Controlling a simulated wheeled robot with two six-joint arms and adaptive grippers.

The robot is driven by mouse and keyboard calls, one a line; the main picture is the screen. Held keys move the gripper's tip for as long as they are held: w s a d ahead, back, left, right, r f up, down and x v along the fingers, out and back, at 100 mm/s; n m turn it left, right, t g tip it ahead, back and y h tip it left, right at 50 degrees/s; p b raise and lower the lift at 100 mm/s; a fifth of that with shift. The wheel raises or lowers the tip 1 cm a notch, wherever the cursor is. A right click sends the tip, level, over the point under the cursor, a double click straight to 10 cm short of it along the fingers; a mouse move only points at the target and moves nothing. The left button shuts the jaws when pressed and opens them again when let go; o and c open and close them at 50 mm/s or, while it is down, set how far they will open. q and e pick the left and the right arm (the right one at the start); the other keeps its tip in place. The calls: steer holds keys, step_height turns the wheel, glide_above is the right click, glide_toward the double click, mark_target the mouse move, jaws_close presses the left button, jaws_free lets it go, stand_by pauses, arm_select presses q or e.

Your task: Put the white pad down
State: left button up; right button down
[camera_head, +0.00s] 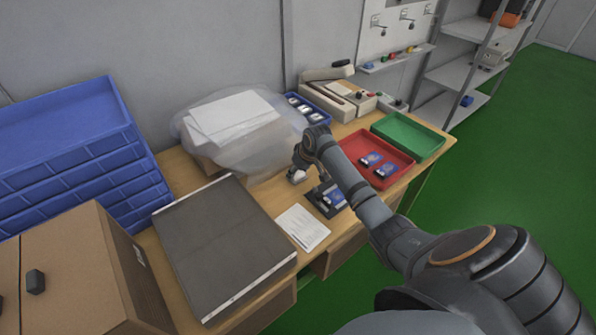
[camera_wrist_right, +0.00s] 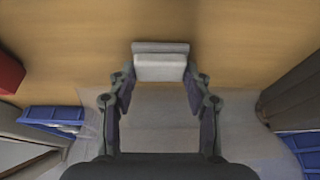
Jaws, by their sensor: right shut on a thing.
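The white pad (camera_head: 298,176) is a small pale block, held between the fingertips of my right gripper (camera_head: 297,171) over the wooden table. In the right wrist view the white pad (camera_wrist_right: 160,68) sits between the two fingertips of the right gripper (camera_wrist_right: 160,82), with bare wood beyond it. I cannot tell whether its underside touches the table. The dark fixture (camera_head: 315,197) with a blue-and-white item lies just to the right of and nearer than the gripper. My left gripper is not in view.
A red tray (camera_head: 403,167) with blue items and a green tray (camera_head: 409,138) stand on the right. A plastic bag with white sheets (camera_head: 232,113) lies behind left. A blue bin (camera_head: 316,123) is at the back.

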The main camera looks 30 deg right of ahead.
steer(key=shift+f, duration=0.15)
steer(key=c, duration=0.6)
jaws_free()
steer(key=v, duration=1.2)
steer(key=shift+r, duration=0.25)
